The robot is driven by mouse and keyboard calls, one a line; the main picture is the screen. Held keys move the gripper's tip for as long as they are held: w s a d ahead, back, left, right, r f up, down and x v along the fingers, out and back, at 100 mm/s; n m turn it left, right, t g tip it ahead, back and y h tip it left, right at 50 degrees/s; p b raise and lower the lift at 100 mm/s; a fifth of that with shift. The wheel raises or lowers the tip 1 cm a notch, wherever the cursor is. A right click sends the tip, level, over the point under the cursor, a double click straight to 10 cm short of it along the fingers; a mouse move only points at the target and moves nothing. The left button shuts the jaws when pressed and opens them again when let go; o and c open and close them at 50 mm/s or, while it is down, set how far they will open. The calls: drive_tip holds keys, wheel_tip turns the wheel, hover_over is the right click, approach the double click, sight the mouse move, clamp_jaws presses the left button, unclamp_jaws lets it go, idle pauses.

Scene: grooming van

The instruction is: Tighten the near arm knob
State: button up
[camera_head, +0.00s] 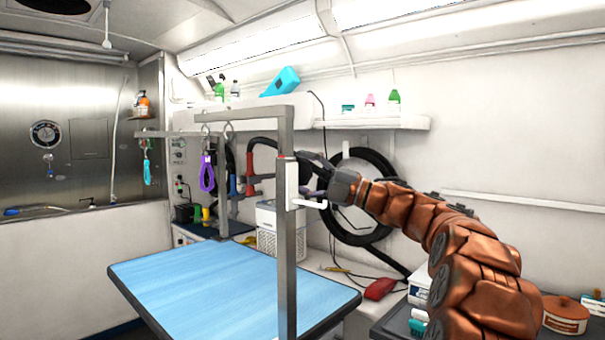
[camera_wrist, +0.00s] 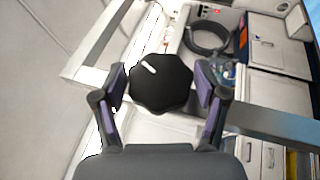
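The near arm knob (camera_wrist: 161,84) is black, round and lobed, with a white mark pointing to the upper left. In the wrist view it sits between the two fingers of my gripper (camera_wrist: 161,88), one finger on each side. The fingers are spread, with narrow gaps to the knob's sides. In the head view my gripper (camera_head: 318,172) is at the upper part of the near grey post (camera_head: 287,250), beside the white bracket (camera_head: 293,185). The knob cannot be made out there.
The blue grooming table (camera_head: 215,290) lies below the post. A purple loop (camera_head: 207,174) hangs from the overhead bar. A black hose coil (camera_head: 362,215) is on the wall behind my gripper. A shelf (camera_head: 375,122) with bottles runs along the wall above.

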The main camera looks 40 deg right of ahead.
drive_tip(key=c, duration=0.7)
drive_tip(key=shift+o, duration=0.2)
